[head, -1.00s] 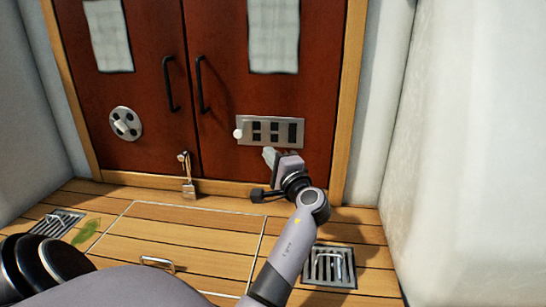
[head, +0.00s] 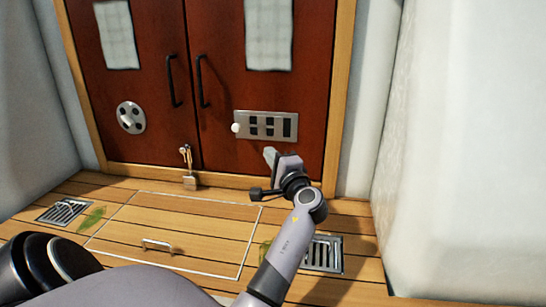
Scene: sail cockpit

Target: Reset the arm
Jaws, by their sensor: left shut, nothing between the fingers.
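My left gripper (head: 270,156) is shut and empty. It is in front of the red-brown right door (head: 225,155), and in the picture it is just below the metal switch panel (head: 265,125). The panel has several dark switches and a white round knob (head: 236,127) at its left end. I cannot tell how far the fingertips are from the door. My forearm hides part of the deck and part of the right drain grate. My right gripper is not in view.
The double doors are closed, with black handles (head: 201,82) and a hasp with a padlock (head: 190,182). The wooden deck has a hatch (head: 190,215) with a pull handle and drain grates (head: 65,210) (head: 325,254) at both sides. White walls (head: 470,150) flank it.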

